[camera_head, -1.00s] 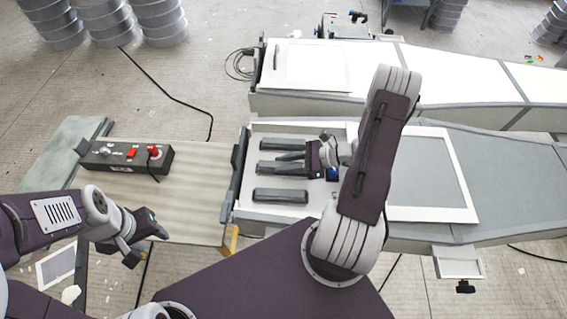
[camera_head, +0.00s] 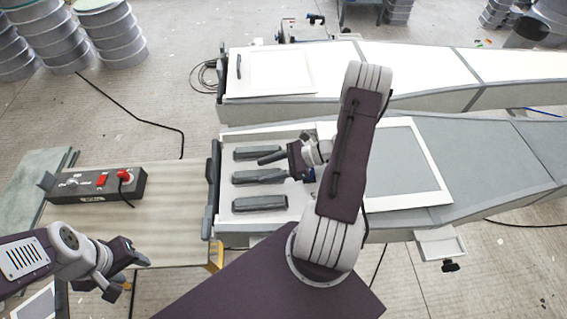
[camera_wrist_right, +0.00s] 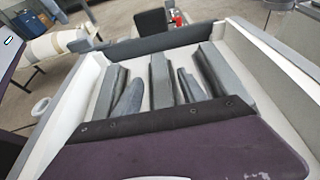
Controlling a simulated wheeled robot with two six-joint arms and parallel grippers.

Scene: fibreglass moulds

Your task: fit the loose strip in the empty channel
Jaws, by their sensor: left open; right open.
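Three dark grey strips lie side by side in the white left end of the near mould (camera_head: 222,140): a far strip (camera_head: 252,153), a middle strip (camera_head: 250,178) and a near strip (camera_head: 259,203). I cannot tell which is loose, and no empty channel is clearly visible. My right gripper (camera_head: 268,168) is open, its fingers pointing left around the middle strip. In the right wrist view its fingers (camera_wrist_right: 160,92) lie either side of the middle strip (camera_wrist_right: 160,70); contact is unclear. My left gripper (camera_head: 130,270) is open and empty beside the table's front edge.
A control box (camera_head: 97,184) with a red button and red switch stands on the table (camera_head: 170,215) left of the mould. A second white mould (camera_head: 350,70) lies behind. Raised walls border the strips. My right arm hides part of the mould.

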